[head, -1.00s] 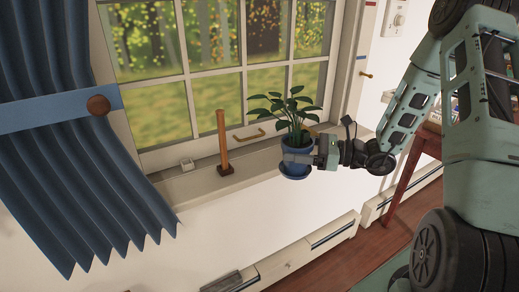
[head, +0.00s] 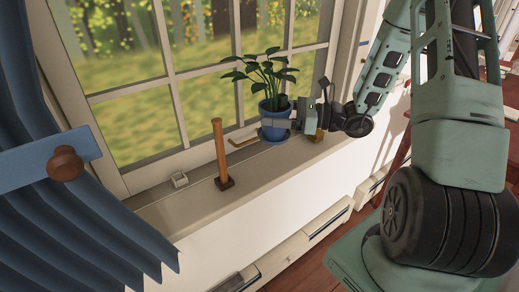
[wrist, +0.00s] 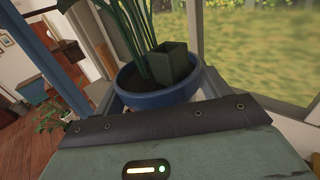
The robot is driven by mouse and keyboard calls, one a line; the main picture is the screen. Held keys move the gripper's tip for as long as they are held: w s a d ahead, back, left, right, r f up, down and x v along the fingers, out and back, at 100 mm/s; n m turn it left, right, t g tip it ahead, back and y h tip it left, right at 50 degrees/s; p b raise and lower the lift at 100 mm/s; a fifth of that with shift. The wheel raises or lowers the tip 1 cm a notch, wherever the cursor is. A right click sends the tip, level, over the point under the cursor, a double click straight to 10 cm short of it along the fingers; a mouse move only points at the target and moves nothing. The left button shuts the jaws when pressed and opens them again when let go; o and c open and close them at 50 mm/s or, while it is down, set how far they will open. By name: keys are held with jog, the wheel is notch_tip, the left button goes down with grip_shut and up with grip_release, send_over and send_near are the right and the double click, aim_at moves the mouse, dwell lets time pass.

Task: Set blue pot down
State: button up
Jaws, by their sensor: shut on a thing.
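The blue pot (head: 272,131) holds a leafy green plant (head: 262,72) and is upright at the window, over the windowsill (head: 195,204). A blue saucer shows at its base; I cannot tell whether it touches the sill. My gripper (head: 274,122) reaches in from the right and is shut on the pot. In the wrist view, the blue pot (wrist: 158,97) sits between the fingers, with dark soil, stems and a small dark green box-like piece inside. The pot's lower part is hidden there.
A wooden post (head: 220,150) on a dark base stands on the sill left of the pot. A brass window handle (head: 244,142) is close to the pot. A blue curtain (head: 75,220) hangs at left.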

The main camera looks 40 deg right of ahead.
notch_tip(320, 180, down, 9)
jog(key=shift+r, duration=0.1)
dwell(0.4)
jog(key=shift+f, duration=0.2)
jog(key=o, duration=1.5)
jog(key=shift+o, duration=0.2)
jog(key=shift+r, duration=0.1)
jog(key=b+v, duration=0.2)
jog(key=v, duration=1)
